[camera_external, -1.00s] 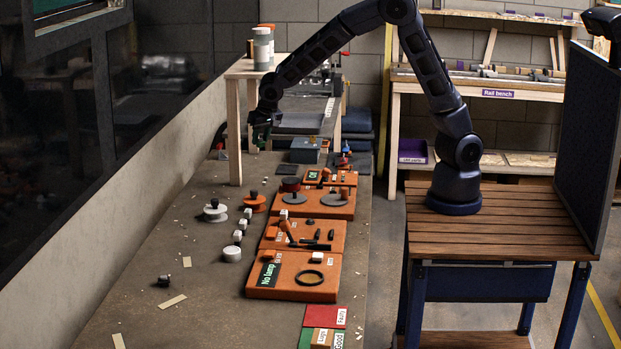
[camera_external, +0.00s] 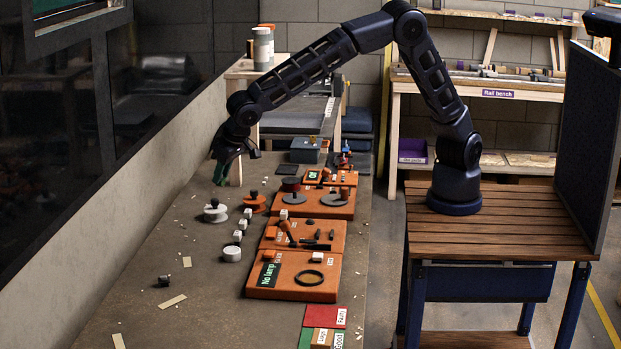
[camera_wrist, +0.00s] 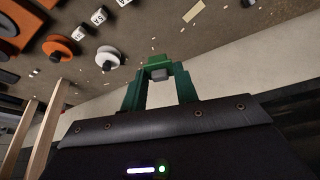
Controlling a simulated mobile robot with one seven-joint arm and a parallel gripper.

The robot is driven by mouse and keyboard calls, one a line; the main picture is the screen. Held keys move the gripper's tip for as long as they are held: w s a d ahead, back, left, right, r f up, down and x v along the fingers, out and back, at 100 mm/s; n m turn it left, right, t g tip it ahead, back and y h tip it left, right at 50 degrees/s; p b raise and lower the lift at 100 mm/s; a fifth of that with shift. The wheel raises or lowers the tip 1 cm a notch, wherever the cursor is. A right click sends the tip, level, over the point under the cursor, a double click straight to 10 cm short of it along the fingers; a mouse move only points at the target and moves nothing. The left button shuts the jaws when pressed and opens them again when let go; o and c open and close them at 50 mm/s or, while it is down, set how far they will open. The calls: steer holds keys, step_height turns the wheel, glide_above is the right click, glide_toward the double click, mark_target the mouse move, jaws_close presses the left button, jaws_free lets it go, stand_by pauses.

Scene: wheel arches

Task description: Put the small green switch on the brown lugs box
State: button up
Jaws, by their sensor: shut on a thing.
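My gripper (camera_external: 221,176) hangs above the far left part of the bench, near the wall. In the wrist view my gripper (camera_wrist: 158,78) has its green fingers shut on a small green switch (camera_wrist: 158,61) with a grey part. In the outside view the switch cannot be told apart from the fingers.
Orange boards with parts (camera_external: 294,276) run along the bench's right side. Loose knobs and white blocks (camera_external: 232,254) lie left of them. The near left bench surface is mostly clear.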

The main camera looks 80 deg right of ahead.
steer(key=s+a+r+n, duration=0.1)
steer(key=s+a, duration=0.2)
steer(key=a, duration=0.4)
steer(key=s+a+n, duration=0.1)
steer(key=s+a, duration=0.1)
steer(key=a, duration=0.6)
step_height(320, 180, up, 4)
steer(key=n+y, duration=0.3)
steer(key=n, duration=0.3)
glide_above(317, 337)
steer(key=s, duration=0.2)
steer(key=f, duration=1.9)
steer(key=shift+w+d+f, duration=0.15)
steer(key=shift+d+f, duration=0.1)
steer(key=shift+d, duration=0.1)
steer(key=o, duration=0.9)
steer(key=shift+f, duration=0.1)
steer(key=v, duration=1.2)
